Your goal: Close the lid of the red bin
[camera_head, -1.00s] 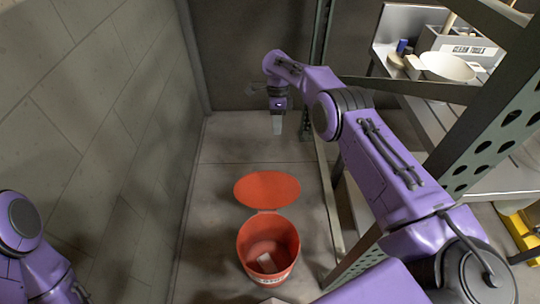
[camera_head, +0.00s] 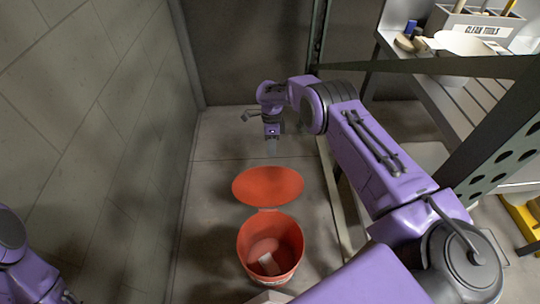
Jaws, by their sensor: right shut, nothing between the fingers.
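The red bin (camera_head: 270,272) stands on the floor at the lower middle, with its mouth open. Its round red lid (camera_head: 268,186) is swung back, open, on the far side of the rim. A pale object (camera_head: 269,263) lies inside the bin. My right gripper (camera_head: 271,150) is shut and empty, pointing down just beyond the lid's far edge, and looks apart from it. My left arm shows only partly at the lower left edge, and its gripper is not in view.
A grey tiled wall (camera_head: 90,130) runs along the left. A metal shelf post (camera_head: 500,140) and shelves stand on the right, with a tool box (camera_head: 470,25) on the upper one. Bare floor (camera_head: 215,150) lies around the bin.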

